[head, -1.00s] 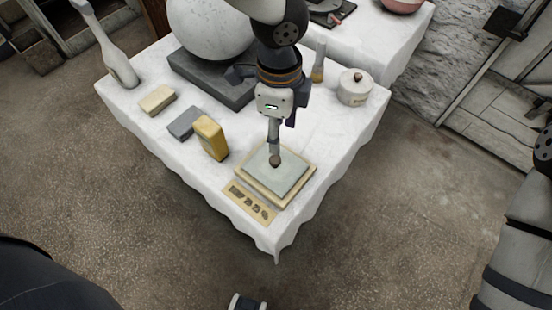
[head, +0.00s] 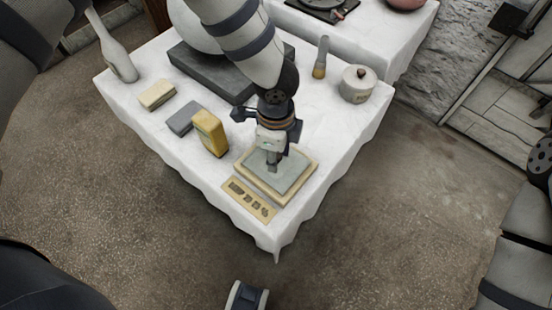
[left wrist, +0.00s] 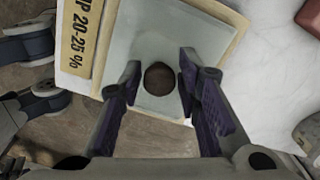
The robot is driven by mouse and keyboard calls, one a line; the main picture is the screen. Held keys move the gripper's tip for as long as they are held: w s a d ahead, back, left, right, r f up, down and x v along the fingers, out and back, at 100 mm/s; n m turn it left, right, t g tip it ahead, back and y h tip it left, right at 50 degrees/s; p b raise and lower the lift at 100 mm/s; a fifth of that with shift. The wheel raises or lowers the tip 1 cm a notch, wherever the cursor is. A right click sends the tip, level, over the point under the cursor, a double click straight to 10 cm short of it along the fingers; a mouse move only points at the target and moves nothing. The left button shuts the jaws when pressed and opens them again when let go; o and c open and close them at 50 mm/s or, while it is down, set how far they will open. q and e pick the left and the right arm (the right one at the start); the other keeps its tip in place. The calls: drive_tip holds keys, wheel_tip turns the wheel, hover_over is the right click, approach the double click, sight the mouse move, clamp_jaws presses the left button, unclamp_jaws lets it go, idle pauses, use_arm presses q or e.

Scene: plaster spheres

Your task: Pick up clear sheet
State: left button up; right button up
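The clear sheet (head: 292,174) is a pale grey-green square pane lying flat on a cream board (head: 303,187) near the table's front corner. A round dark brown knob (left wrist: 159,79) stands on it in the left wrist view, where the sheet (left wrist: 165,35) fills the upper middle. My left gripper (head: 272,167) points down over the sheet. In the left wrist view my left gripper (left wrist: 161,70) is open, one finger on each side of the knob with gaps to both. The knob is mostly hidden in the head view.
A label strip (head: 249,200) lies in front of the board. A yellow block (head: 210,133), a grey block (head: 184,119) and a cream block (head: 157,95) stand to the left. A lidded white jar (head: 357,84) and a brush (head: 321,58) are behind right.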

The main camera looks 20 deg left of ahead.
use_arm(q)
clamp_jaws()
